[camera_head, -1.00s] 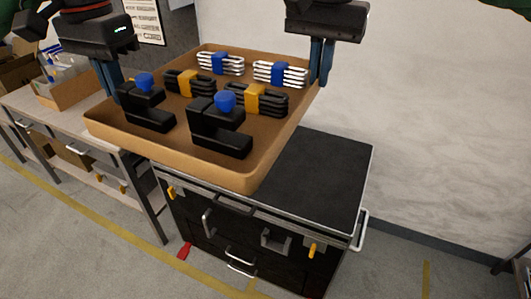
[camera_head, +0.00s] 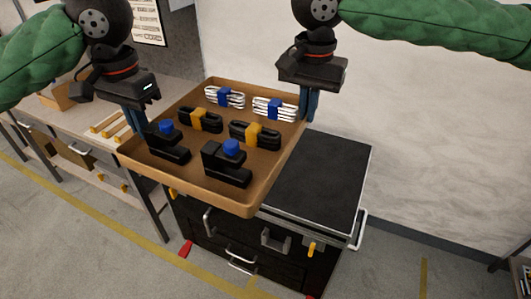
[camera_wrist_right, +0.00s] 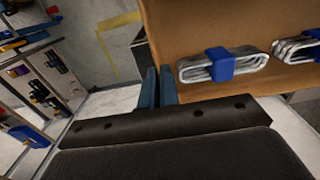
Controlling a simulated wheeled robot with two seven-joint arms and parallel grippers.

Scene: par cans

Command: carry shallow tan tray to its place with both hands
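The shallow tan tray (camera_head: 217,197) is in the middle of the head view, level or nearly so, over the left part of a black-topped cabinet (camera_head: 318,180). I cannot tell if it touches the top. It carries two white cable bundles with blue bands, two black bundles with yellow bands and two black clamps with blue knobs. My left gripper (camera_head: 136,122) is shut on its left wall. My right gripper (camera_head: 309,104) is shut on its right wall; in the right wrist view its fingers (camera_wrist_right: 157,87) meet the tray's edge, and the tray's inside (camera_wrist_right: 185,30) shows.
The cabinet's right part is bare, with a metal handle (camera_head: 359,230) at its side. A workbench (camera_head: 75,120) with yellow-tan strips stands at the left. A pale wall (camera_head: 430,120) is behind.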

